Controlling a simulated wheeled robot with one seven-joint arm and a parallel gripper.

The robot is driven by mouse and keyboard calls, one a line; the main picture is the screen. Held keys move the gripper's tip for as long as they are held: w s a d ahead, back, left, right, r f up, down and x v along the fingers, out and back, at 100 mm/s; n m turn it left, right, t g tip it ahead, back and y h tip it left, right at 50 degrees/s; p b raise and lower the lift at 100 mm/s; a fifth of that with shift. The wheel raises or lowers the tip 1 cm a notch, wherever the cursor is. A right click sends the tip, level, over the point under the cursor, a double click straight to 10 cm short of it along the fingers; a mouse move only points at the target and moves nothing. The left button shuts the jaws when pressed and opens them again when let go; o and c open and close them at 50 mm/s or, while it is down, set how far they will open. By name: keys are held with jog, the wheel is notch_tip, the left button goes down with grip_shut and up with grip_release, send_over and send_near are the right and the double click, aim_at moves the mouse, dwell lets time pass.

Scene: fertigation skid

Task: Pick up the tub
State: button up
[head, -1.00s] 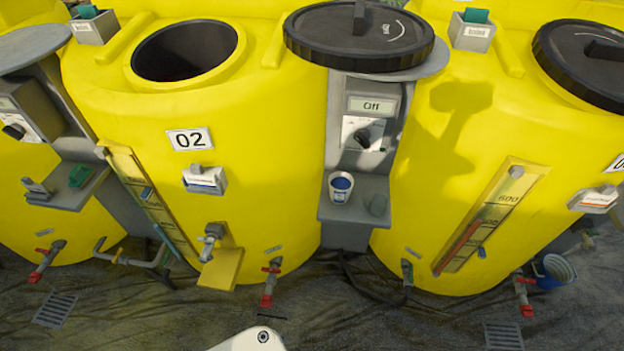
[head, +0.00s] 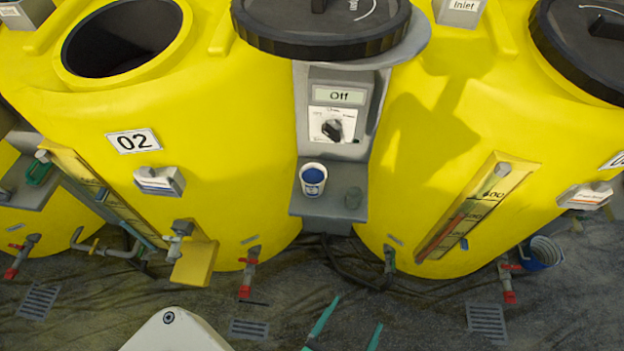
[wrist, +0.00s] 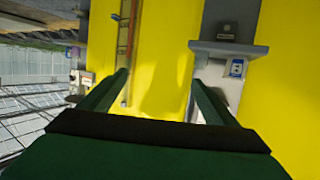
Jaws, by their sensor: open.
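The tub (head: 313,180) is a small white cup-like container with a blue label and blue inside. It stands upright on the left part of a grey shelf (head: 325,208), below a control box reading "Off".
The control box (head: 338,115) and a black lid (head: 320,35) are above. Large yellow tanks (head: 225,110) flank the shelf. Red-handled valves (head: 247,278) stick out low down.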

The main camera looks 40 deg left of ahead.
jog(key=w+a+f+n+y, duration=0.1)
jog(key=w+a+f+y, duration=0.15)
jog(key=w+a, duration=0.2)
jog(key=n+g+y, duration=0.5)
jog(key=n, duration=0.1)
send_near(314, 190)
jog(key=x, duration=0.4)
jog(key=shift+d+f, duration=0.2)
jog(key=shift+d, duration=0.1)
jog(key=shift+n, duration=0.3)
jog(key=x, duration=0.5)
jog(key=shift+a+r, duration=0.15)
jog(key=shift+a, duration=0.05)
jog(key=shift+x, duration=3.05)
jog(key=shift+s, duration=0.15)
jog(key=c, duration=1.3)
jog(key=shift+c, duration=0.3)
